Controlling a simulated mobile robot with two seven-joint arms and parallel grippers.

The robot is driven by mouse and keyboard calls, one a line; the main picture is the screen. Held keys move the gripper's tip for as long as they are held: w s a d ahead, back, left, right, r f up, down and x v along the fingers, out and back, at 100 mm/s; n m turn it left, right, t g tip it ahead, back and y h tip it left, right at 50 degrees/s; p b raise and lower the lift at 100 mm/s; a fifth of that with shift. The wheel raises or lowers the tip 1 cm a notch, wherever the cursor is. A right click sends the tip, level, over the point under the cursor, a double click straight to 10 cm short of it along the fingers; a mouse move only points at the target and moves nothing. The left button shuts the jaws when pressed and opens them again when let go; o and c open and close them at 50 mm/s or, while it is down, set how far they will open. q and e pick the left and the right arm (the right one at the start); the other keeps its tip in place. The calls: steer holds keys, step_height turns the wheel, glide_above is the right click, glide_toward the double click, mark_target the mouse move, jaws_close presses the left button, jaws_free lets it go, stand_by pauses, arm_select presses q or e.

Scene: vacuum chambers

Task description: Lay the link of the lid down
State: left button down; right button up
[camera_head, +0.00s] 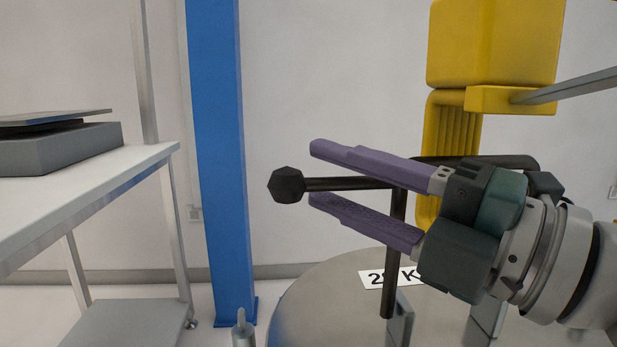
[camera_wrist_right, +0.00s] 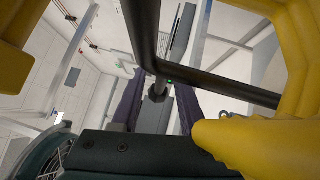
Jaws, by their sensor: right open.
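The link is a dark bar frame (camera_head: 398,235) with a round black knob (camera_head: 286,185) on a short rod. It stands raised above the round grey lid (camera_head: 330,300), which carries a white label (camera_head: 385,278). My right gripper (camera_head: 310,173) is open, with its purple fingers above and below the knob's rod; the knob lies just beyond the fingertips. In the right wrist view the dark bars (camera_wrist_right: 145,45) cross in front of the camera, and the rod runs between the two purple fingers (camera_wrist_right: 157,100). I cannot tell whether the fingers touch it. My left gripper is not in view.
A blue post (camera_head: 218,150) stands left of the lid. A white table (camera_head: 90,180) with a grey box (camera_head: 60,148) is at the left. A yellow machine part (camera_head: 495,45) stands behind the gripper, and also shows close in the right wrist view (camera_wrist_right: 270,140).

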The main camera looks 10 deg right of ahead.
jaws_close()
stand_by(0.3)
stand_by(1.1)
